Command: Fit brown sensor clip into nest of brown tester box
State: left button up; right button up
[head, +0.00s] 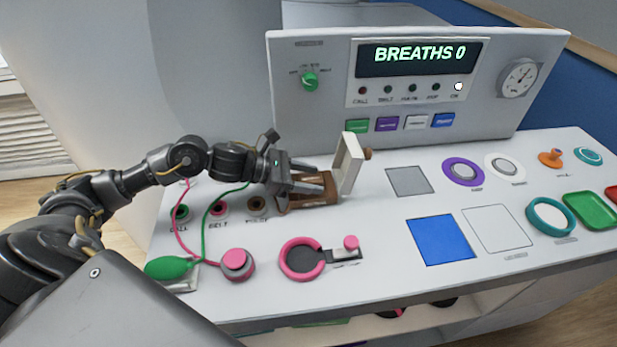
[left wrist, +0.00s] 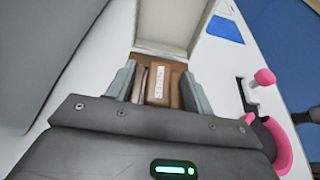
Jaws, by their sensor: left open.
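The brown tester box (head: 318,203) stands on the white desk with its cream lid (head: 348,166) raised; the lid also shows in the left wrist view (left wrist: 172,25). My left gripper (head: 327,186) is at the box, pointing toward the lid. Its jaws are open, with one finger on each side of a brown block with a light label (left wrist: 160,86). This block looks like the brown sensor clip, lying in the box between the fingers. The fingers hide part of the box, and I cannot tell how fully the clip is seated. My right gripper is not in view.
Left of the box are green, pink and brown round sockets (head: 257,206). In front lie a green bulb (head: 168,267), a pink-topped knob (head: 236,263) and a pink ring (head: 301,259). A console (head: 410,85) reading BREATHS 0 stands behind. A blue square (head: 440,240) lies to the right.

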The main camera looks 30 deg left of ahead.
aim_at(305, 179)
pick_arm(q)
jog(key=v, duration=0.1)
jog(key=b+v, duration=0.1)
jog(key=v, duration=0.1)
jog(key=shift+s+a+f, duration=0.15)
jog(key=shift+a+f, duration=0.05)
jog(key=shift+a, duration=0.15)
jog(key=b+v, duration=0.1)
jog(key=v, duration=0.4)
jog(key=shift+s+a+r+b, duration=0.2)
jog(key=shift+s+a+b, duration=0.05)
jog(key=shift+b, duration=0.15)
jog(key=shift+s+a+r, duration=0.3)
jog(key=shift+a+r, duration=0.05)
jog(key=shift+s+r, duration=0.1)
jog(key=shift+r, duration=0.1)
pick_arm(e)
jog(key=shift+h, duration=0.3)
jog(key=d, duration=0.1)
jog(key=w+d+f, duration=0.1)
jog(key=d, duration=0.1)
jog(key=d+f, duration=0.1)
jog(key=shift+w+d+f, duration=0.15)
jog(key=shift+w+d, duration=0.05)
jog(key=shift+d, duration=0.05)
pick_arm(q)
jog(key=shift+a, duration=0.1)
